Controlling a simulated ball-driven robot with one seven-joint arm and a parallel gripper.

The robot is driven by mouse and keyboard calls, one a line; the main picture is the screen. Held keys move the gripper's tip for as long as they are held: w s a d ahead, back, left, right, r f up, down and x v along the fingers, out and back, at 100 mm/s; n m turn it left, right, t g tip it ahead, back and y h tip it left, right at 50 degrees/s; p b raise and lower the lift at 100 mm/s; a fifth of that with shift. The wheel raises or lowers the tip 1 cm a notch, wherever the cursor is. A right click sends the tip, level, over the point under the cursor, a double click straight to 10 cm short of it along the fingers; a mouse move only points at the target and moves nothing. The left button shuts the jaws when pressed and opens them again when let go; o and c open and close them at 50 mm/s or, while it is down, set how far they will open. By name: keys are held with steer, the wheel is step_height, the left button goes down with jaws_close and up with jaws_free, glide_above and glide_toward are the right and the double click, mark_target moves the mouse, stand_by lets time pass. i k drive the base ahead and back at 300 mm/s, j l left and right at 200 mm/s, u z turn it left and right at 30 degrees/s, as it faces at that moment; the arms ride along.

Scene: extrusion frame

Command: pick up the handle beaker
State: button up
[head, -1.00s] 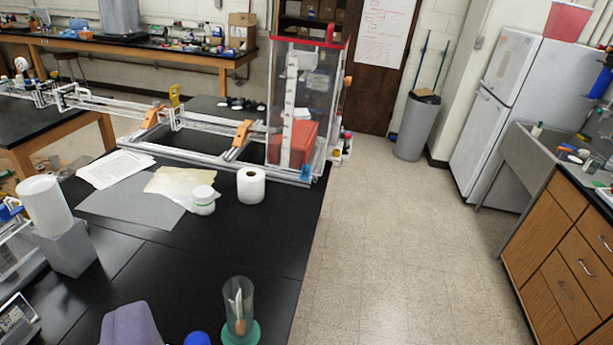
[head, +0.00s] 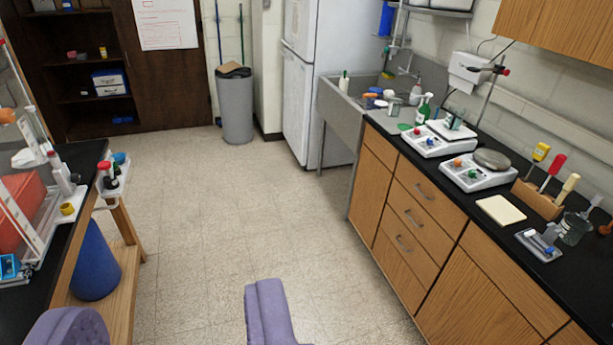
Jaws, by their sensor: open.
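A clear glass beaker (head: 575,229) stands on the black right-hand counter, near the right edge of the view. It looks like the handle beaker, but I cannot clearly make out its handle. My gripper (head: 168,312) shows as two purple parts at the bottom edge, one at lower left and one at bottom centre. They are wide apart with only floor and table edge between them, so it is open and empty. It is far from the beaker, across the open floor. The lower part of the gripper is cut off by the frame.
Two white hotplate-like devices sit behind. A black table (head: 70,245) with a blue bin (head: 93,262) beneath is at left. Floor between is clear.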

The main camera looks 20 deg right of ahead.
mark_target(455, 116)
steer(key=i+l+z, duration=0.3)
steer(key=i+z, duration=0.15)
steer(key=i+l+z, duration=0.1)
steer(key=i+z, duration=0.35)
steer(key=i, duration=1.8)
steer(key=i+z, duration=0.2)
steer(key=i, duration=0.5)
steer(key=i+j+z, duration=0.25)
steer(key=i, duration=0.4)
steer(key=l, duration=0.1)
